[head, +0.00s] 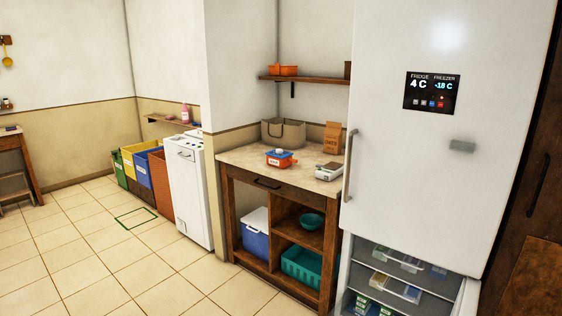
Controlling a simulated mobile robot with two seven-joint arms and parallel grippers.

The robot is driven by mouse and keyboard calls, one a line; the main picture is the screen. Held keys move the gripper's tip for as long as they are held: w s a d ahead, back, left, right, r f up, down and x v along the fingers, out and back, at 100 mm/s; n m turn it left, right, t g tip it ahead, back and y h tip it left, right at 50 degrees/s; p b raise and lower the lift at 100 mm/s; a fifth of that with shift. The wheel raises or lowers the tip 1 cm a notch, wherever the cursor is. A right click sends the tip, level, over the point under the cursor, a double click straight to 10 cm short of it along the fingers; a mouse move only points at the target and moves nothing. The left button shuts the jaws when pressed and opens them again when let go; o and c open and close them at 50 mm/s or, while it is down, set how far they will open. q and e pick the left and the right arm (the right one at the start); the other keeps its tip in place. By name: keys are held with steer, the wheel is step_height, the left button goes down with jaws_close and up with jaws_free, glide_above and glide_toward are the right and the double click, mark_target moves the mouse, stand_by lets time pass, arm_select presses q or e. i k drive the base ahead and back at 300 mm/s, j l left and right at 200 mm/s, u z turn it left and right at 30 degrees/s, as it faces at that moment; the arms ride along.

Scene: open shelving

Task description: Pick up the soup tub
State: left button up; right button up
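A small orange tub (280,160) with blue parts and a pale label stands on the counter. It looks most like the soup tub, but its label is too small to read for sure. It sits left of the grey-white scale-like device (331,171) and in front of the grey fabric bin (284,133). Neither of my grippers is in view.
The counter (240,156) has open shelving below with a cooler (256,235), teal bowl (311,221) and teal basket (302,266). The tall fridge (430,170) shows open lower compartments at right. A white appliance (190,195) stands left.

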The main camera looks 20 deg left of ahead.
mark_target(282, 160)
steer(key=u, duration=1.2)
steer(key=i+u, duration=0.4)
steer(key=i, duration=0.95)
steer(key=i+j, duration=0.1)
steer(key=i, duration=3.25)
steer(key=i+z, duration=0.15)
steer(key=z, duration=0.35)
steer(key=i+z, duration=0.2)
steer(key=z, duration=0.25)
steer(key=i+j+z, duration=0.1)
steer(key=z, duration=2.25)
